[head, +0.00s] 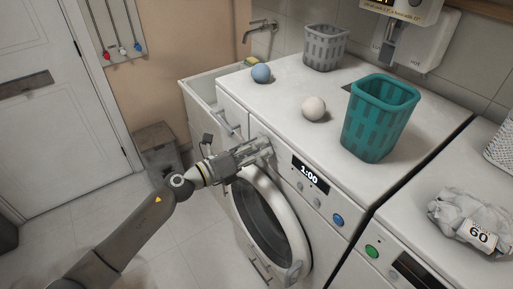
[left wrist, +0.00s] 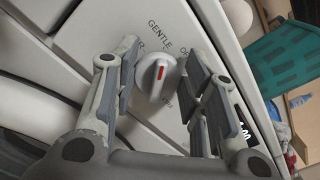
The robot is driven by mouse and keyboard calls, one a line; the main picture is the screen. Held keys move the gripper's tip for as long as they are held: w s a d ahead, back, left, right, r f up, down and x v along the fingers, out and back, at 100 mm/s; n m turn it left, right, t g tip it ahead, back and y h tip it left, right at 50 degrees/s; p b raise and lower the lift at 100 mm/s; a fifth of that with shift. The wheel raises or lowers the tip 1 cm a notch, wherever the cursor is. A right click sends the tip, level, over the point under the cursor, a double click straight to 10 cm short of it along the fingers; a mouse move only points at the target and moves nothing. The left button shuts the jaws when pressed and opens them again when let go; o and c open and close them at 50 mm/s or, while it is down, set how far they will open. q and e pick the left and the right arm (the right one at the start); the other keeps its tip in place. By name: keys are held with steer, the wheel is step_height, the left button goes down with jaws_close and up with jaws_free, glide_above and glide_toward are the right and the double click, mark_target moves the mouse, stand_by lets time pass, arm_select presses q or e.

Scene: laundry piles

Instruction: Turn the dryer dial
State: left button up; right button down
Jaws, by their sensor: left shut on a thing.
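The dryer dial (left wrist: 153,84) is a white round knob with a raised grip and a red mark. In the left wrist view the red mark lies on the upper part of the grip, and the printed word GENTLE is above it; other labels are partly covered. My left gripper (head: 268,149) is at the front panel of the white dryer (head: 285,122), left of its display (head: 309,171) reading 1:00. Its fingers stand on both sides of the dial and are shut on it. In the head view the gripper hides the dial. My right gripper is not in view.
A blue ball (head: 261,73), a white ball (head: 314,108), a teal basket (head: 380,117) and a grey basket (head: 325,47) stand on top. Below the panel is a round door (head: 295,262).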

arm_select(q)
steer(key=o, duration=0.9)
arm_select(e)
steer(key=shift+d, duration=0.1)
arm_select(q)
steer(key=v, duration=1.2)
steer(key=shift+w+f, duration=0.1)
